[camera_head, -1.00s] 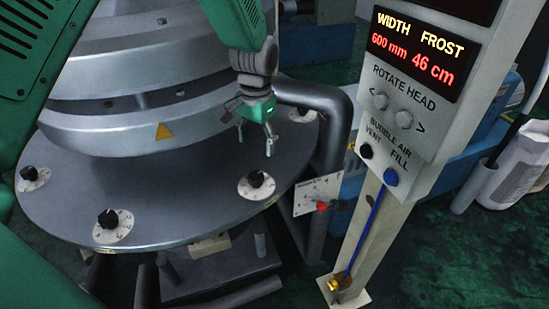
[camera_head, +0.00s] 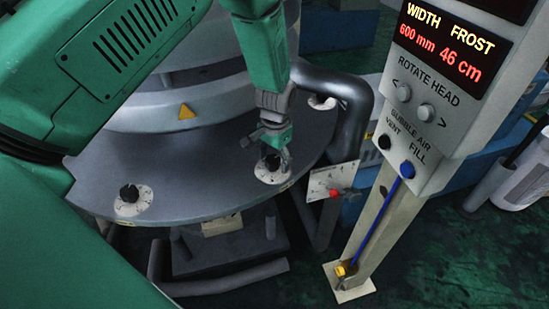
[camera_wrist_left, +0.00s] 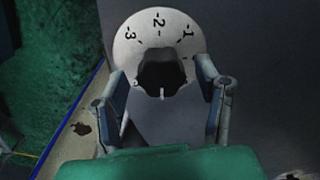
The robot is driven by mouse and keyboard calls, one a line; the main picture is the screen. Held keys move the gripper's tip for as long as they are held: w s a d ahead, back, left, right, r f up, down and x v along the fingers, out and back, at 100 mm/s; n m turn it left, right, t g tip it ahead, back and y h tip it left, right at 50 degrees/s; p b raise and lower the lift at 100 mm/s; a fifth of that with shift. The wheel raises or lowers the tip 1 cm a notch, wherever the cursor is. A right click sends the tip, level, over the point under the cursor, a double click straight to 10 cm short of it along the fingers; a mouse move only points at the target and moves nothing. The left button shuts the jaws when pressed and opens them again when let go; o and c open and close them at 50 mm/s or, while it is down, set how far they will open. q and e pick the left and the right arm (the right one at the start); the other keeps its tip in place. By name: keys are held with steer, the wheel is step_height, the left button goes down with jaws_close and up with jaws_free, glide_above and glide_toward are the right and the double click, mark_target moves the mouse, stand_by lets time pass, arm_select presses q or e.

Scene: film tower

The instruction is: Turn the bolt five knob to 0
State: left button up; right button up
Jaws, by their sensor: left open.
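A black knob (camera_head: 270,163) sits on a white dial (camera_head: 259,176) near the front right rim of the round grey plate. No bolt number is readable on it. In the left wrist view the knob (camera_wrist_left: 162,72) is between my open fingers, with no clear contact. The dial (camera_wrist_left: 160,27) there shows marks -3, -2 and -1. A small white mark is on the knob's near side, facing away from -2; the scale there is hidden. My left gripper (camera_head: 275,147) is open at the knob and partly covers it. My right gripper is not in view.
Another black knob (camera_head: 129,193) is on the plate (camera_head: 190,190) at left. A dial (camera_head: 322,102) shows beyond my gripper. A thick grey pipe (camera_head: 354,110) rises close at the right. A small panel (camera_head: 320,184) with a red knob and the control box (camera_head: 425,105) stand further right.

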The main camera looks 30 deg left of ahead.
arm_select(q)
steer(key=shift+w+a+f, duration=0.2)
steer(key=shift+f, duration=0.1)
steer(key=shift+d, duration=0.1)
steer(key=c, duration=1.1)
steer(key=shift+r, duration=0.1)
steer(key=shift+c, duration=0.2)
steer(key=shift+n, duration=0.5)
steer(key=n, duration=0.3)
steer(key=shift+p, duration=0.4)
steer(key=n, duration=0.4)
steer(key=shift+p, duration=0.3)
steer(key=n, duration=0.5)
steer(key=shift+a, duration=0.2)
steer(key=n+p, duration=0.1)
steer(key=n, duration=0.3)
steer(key=shift+r+n, duration=0.1)
steer(key=shift+n, duration=0.3)
